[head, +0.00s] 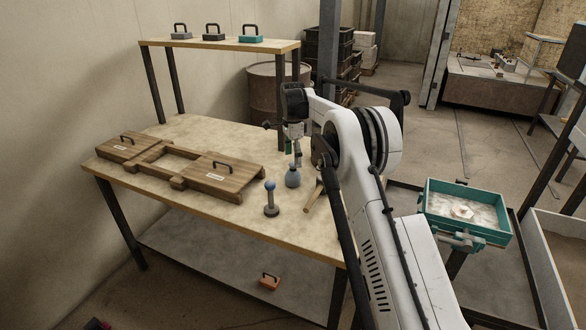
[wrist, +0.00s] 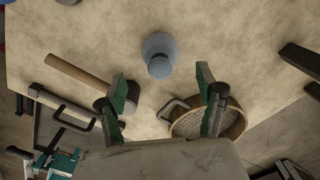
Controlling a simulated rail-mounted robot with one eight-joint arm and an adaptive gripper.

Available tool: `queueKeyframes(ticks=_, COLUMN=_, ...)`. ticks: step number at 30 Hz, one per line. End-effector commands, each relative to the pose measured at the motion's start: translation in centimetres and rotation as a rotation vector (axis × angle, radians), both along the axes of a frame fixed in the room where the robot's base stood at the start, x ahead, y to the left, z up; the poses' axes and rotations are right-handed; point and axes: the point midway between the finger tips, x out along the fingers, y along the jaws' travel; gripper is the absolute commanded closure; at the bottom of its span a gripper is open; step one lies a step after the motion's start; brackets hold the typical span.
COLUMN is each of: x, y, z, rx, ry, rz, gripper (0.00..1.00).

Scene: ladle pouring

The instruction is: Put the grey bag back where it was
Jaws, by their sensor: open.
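The grey bag (head: 292,178) is a small blue-grey pouch with a tied neck. It stands on the table top, right of a blue-knobbed tool. In the wrist view the bag (wrist: 159,52) sits beyond my fingertips, roughly centred between them, with bare table around it. My gripper (head: 294,152) is just above and behind the bag in the head view, pointing down. In the wrist view my gripper (wrist: 157,97) has its two green-tipped fingers spread wide with nothing between them. The bag looks apart from both fingers.
A mallet (wrist: 72,80) lies left of the bag in the wrist view, and a round sieve (wrist: 228,122) lies under my right finger. The blue-knobbed tool (head: 270,200) and wooden frames (head: 180,160) stand to the left. A shelf (head: 220,46) rises behind.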

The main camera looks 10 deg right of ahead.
Motion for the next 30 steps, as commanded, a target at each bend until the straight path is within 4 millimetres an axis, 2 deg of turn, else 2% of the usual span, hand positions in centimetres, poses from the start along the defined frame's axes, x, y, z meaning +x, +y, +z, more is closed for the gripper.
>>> queueKeyframes(ticks=3, x=0.0, y=0.0, z=1.8, rx=0.0, ry=0.0, rz=0.0, gripper=0.31)
queueKeyframes(ticks=11, x=-0.2, y=0.0, z=4.0, rx=0.0, ry=-0.005, rz=0.01, gripper=0.31)
queueKeyframes(ticks=14, x=-1.0, y=0.0, z=5.6, rx=0.0, ry=-0.018, rz=0.042, gripper=0.31)
queueKeyframes(ticks=17, x=-2.3, y=0.0, z=8.1, rx=-0.002, ry=-0.044, rz=0.098, gripper=0.31)
queueKeyframes(ticks=23, x=-6.2, y=0.0, z=13.5, rx=-0.012, ry=-0.104, rz=0.236, gripper=0.31)
queueKeyframes(ticks=30, x=-12.0, y=0.0, z=18.6, rx=-0.035, ry=-0.175, rz=0.401, gripper=0.31)
